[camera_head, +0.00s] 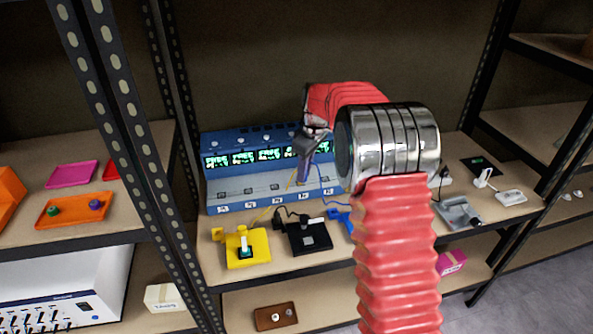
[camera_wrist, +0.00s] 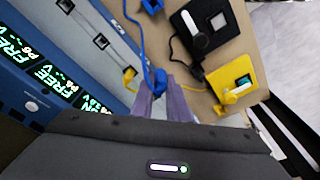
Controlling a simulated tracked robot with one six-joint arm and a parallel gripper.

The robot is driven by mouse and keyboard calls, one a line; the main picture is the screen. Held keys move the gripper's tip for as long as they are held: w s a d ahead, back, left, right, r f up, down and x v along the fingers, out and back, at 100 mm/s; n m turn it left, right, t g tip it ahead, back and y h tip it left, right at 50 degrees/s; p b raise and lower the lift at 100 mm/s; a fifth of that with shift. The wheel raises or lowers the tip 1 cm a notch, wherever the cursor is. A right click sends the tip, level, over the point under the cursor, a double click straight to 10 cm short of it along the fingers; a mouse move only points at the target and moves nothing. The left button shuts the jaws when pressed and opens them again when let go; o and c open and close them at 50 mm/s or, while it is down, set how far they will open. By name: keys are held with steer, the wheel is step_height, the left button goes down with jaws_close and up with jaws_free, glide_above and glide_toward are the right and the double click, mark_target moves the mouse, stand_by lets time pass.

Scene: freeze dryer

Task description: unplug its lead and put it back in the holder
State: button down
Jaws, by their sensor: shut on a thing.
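The blue freeze dryer station (camera_head: 265,165) stands at the back of the shelf, with lit displays reading FREE and a row of sockets along its front. My gripper (camera_head: 302,178) points down at its right part. In the wrist view my gripper (camera_wrist: 163,95) is shut on a blue plug (camera_wrist: 158,77). The blue lead (camera_head: 322,180) runs from it to a blue holder (camera_head: 345,218), also at the top of the wrist view (camera_wrist: 152,5). The plug's tip is hidden, so I cannot tell whether it sits in a socket. A yellow plug (camera_wrist: 130,78) is close beside it.
A yellow holder (camera_head: 247,258) and a black holder (camera_head: 308,240) with their leads stand in front of the station. A grey device (camera_head: 458,213) and white items (camera_head: 510,197) lie to the right. Shelf posts (camera_head: 125,120) stand at left.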

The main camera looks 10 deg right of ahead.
steer(key=shift+s+d, duration=0.1)
steer(key=shift+d, duration=0.1)
steer(key=s+d, duration=0.4)
steer(key=d, duration=0.4)
steer(key=shift+s+d, duration=0.15)
steer(key=shift+d, duration=0.2)
stand_by(0.5)
steer(key=shift+f, duration=0.15)
steer(key=shift+f, duration=1.65)
steer(key=shift+f, duration=0.15)
steer(key=shift+f, duration=2.9)
steer(key=shift+f, duration=0.8)
stand_by(0.5)
